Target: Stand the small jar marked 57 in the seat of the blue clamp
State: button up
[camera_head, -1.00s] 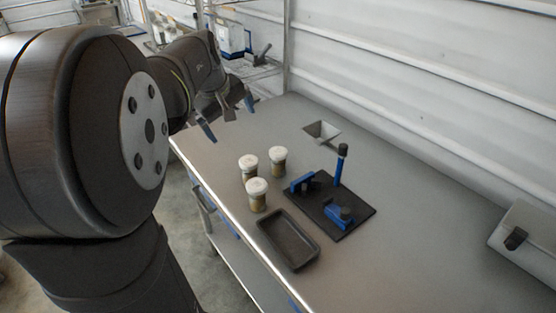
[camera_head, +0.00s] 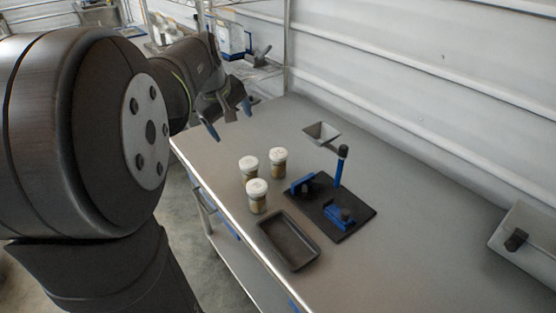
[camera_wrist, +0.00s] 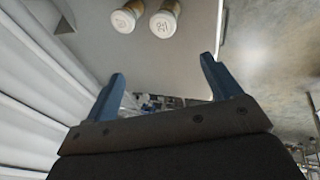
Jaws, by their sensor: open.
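Three small jars with white lids and brownish contents stand upright on the bench: a rear left one (camera_head: 249,169), a rear right one (camera_head: 278,163) and a front one (camera_head: 257,196). In the wrist view two lids show, a left one (camera_wrist: 123,21) and a right one (camera_wrist: 163,24); their marks are too small to read surely. The blue clamp parts are a block (camera_head: 303,185) and a second block (camera_head: 338,216) on a black plate; I cannot tell the seat clearly. My gripper (camera_head: 229,119) is open and empty, above the bench's far left end, apart from the jars.
A dark empty tray (camera_head: 288,240) lies in front of the jars, beside the black plate (camera_head: 361,212). A pale box (camera_head: 527,237) stands at right.

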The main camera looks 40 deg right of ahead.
jog(key=shift+w+d+f+n, duration=0.1)
jog(key=shift+d+f+n, duration=0.05)
jog(key=shift+d+n, duration=0.2)
jog(key=shift+c, duration=0.8)
jog(key=n+g+y, duration=0.2)
jog(key=n+y, duration=0.2)
jog(key=n, duration=1.2)
send_over(279, 152)
notch_tip(279, 152, down, 10)
jog(key=shift+a, duration=0.1)
jog(key=shift+f, duration=4.55)
jog(key=c, duration=0.7)
jog(key=shift+c, duration=0.2)
